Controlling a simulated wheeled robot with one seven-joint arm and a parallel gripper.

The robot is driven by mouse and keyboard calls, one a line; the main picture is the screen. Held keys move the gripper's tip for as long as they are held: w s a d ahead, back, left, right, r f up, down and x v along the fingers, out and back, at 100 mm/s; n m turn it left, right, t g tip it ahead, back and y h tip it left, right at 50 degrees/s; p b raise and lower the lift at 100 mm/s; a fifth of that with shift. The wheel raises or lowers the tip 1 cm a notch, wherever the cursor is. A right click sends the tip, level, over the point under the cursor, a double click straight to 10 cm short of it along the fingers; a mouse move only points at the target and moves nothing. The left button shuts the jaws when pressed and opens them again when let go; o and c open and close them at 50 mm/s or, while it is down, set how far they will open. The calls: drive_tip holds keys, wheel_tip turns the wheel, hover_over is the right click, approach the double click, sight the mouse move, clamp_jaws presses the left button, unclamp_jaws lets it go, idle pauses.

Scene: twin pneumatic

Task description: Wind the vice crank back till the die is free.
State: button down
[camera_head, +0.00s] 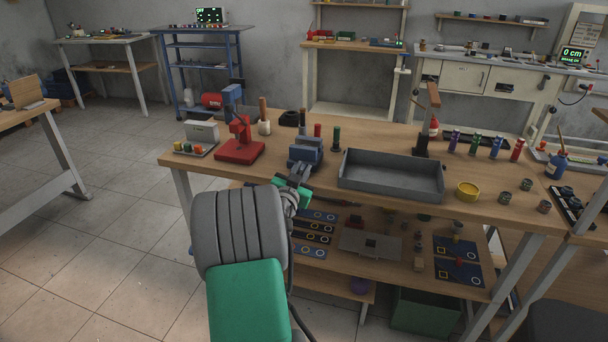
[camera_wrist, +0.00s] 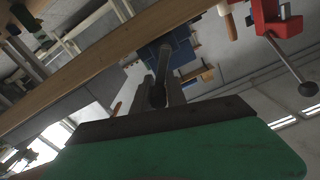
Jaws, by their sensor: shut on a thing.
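The blue vice (camera_head: 306,152) stands at the front edge of the workbench, left of the grey tray. It also shows in the wrist view (camera_wrist: 182,52), just beyond my fingers. My gripper (camera_head: 298,177) is in front of the vice, at the bench edge. In the wrist view its dark fingers (camera_wrist: 160,92) are shut on the vice crank, which is mostly hidden between them. The die cannot be made out in either view; the vice jaws are small and partly blocked.
A red press (camera_head: 239,145) stands left of the vice, with a button box (camera_head: 194,149) beyond it. The grey tray (camera_head: 391,188) is close on the right. A yellow ring (camera_head: 468,191) and small cylinders lie farther right. A lower shelf holds several parts.

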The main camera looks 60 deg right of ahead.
drive_tip(key=n, duration=0.2)
drive_tip(key=w+n, duration=0.1)
drive_tip(key=n, duration=0.1)
drive_tip(key=w+n+b, duration=0.1)
drive_tip(key=n, duration=0.1)
drive_tip(key=shift+w+a+r, duration=0.1)
drive_tip(key=shift+a+r, duration=0.05)
drive_tip(key=shift+a, duration=0.1)
drive_tip(key=n, duration=0.2)
drive_tip(key=w+n, duration=0.1)
drive_tip(key=n, duration=0.1)
drive_tip(key=w+n, duration=0.1)
drive_tip(key=n, duration=0.1)
drive_tip(key=shift+w+a, duration=0.1)
drive_tip(key=shift+a, duration=0.05)
drive_tip(key=shift+n, duration=0.3)
drive_tip(key=c, duration=1.5)
unclamp_jaws()
drive_tip(key=shift+o, duration=0.6)
drive_tip(key=shift+w+a, duration=0.1)
